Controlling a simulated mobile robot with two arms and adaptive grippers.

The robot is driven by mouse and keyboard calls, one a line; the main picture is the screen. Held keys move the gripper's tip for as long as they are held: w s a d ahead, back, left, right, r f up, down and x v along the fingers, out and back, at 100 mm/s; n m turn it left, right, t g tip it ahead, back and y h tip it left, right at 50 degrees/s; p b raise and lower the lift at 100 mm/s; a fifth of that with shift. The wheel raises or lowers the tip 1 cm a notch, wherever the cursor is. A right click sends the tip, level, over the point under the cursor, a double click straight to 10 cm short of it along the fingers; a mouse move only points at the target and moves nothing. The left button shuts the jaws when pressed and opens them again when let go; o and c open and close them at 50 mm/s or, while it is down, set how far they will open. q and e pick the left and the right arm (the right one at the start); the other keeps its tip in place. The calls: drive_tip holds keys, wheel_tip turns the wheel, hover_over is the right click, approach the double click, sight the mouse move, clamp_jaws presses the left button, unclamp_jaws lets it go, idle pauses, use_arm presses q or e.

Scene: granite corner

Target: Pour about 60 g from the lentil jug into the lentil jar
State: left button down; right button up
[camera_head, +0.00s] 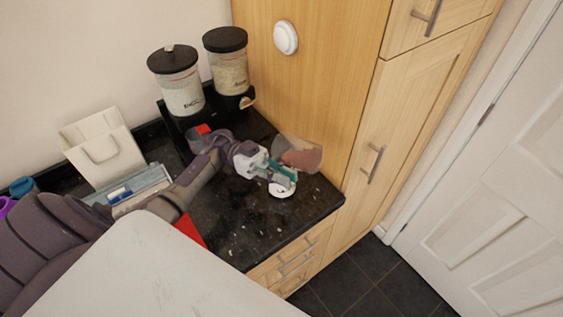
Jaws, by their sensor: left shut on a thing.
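My left gripper (280,172), with teal fingers, is shut on the lentil jug (304,157) over the right part of the black counter. The jug is clear, with reddish-brown contents, and looks tilted; its handle is hidden by the gripper. Just below the fingers a small round white thing (283,190) shows, partly covered; I cannot tell what it is. At the back stand two clear jars with black lids, a left jar (183,96) and a right jar (231,75), both with pale contents. I cannot pick out the lentil jar for certain. My right gripper is not in view.
A tall wooden cabinet (330,95) rises close behind the jug. A black stand (207,108) is under the jars. A cream box (101,150) and blue-grey flat items (127,188) lie at left. The front of the black counter (245,232) is clear, with pale specks.

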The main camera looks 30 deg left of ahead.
use_arm(q)
drive_tip(key=shift+r, duration=0.15)
drive_tip(key=shift+a+r+m+h+b, duration=0.3)
drive_tip(key=shift+a+h+b, duration=0.1)
drive_tip(key=shift+h, duration=0.4)
idle(2.1)
drive_tip(key=d+f+y, duration=0.1)
drive_tip(key=y, duration=0.1)
drive_tip(key=d+f+y+p, duration=0.1)
drive_tip(key=y, duration=0.1)
drive_tip(key=shift+s, duration=0.1)
